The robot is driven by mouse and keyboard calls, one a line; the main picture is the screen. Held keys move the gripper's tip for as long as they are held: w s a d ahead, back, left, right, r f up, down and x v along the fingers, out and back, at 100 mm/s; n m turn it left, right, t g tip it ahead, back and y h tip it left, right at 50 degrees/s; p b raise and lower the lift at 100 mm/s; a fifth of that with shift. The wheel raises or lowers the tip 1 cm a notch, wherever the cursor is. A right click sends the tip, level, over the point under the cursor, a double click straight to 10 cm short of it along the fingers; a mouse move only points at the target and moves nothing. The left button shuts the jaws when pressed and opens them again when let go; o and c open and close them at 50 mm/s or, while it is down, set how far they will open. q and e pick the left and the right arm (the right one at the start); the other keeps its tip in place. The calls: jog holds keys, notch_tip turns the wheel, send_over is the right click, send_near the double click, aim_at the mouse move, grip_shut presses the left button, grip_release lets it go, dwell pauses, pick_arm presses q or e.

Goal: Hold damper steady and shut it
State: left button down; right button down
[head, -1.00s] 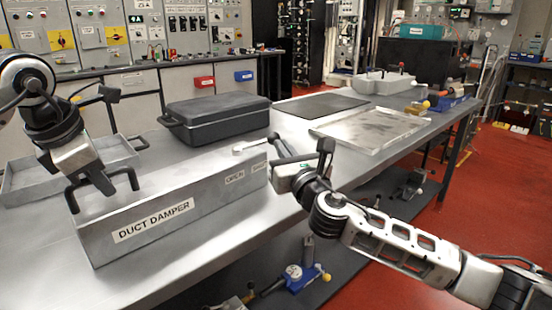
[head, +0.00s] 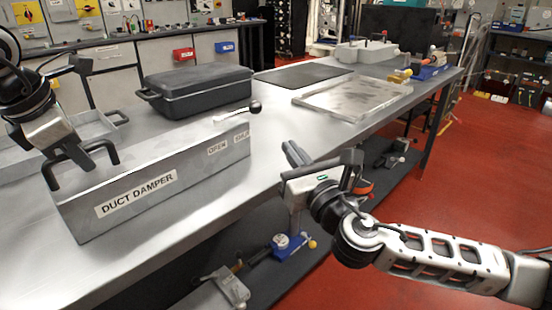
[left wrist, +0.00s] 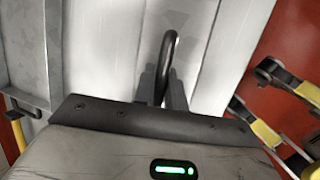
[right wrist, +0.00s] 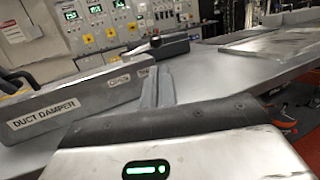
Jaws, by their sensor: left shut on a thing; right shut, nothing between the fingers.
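The duct damper (head: 165,180) is a long grey box on the metal bench, with a "DUCT DAMPER" label on its front. My left gripper (head: 84,160) is shut on the black handle (head: 50,175) at its left end; the handle also shows in the left wrist view (left wrist: 169,48). A pale lever (head: 232,115) with a black knob (head: 255,107) lies on top at the right end, its knob toward the "SHUT" label (head: 241,135) side, beyond "OPEN" (head: 217,147). My right gripper (head: 290,153) is shut and empty, right of the damper and apart from the lever.
A black case (head: 197,90) stands behind the damper, and a grey tray (head: 95,130) is behind its left part. A dark mat (head: 303,77) and a metal plate (head: 350,98) lie farther right. The bench between damper and plate is clear.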

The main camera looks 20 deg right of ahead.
pick_arm(q)
jog(key=shift+s+f, duration=0.1)
jog(key=shift+f, duration=0.3)
jog(key=c, duration=1.4)
grip_release()
jog(key=shift+o, duration=0.2)
pick_arm(e)
jog(key=shift+s+f, duration=0.25)
jog(key=shift+s, duration=0.75)
pick_arm(q)
jog(key=shift+r, duration=0.1)
jog(key=shift+r, duration=0.1)
jog(key=v, duration=1.2)
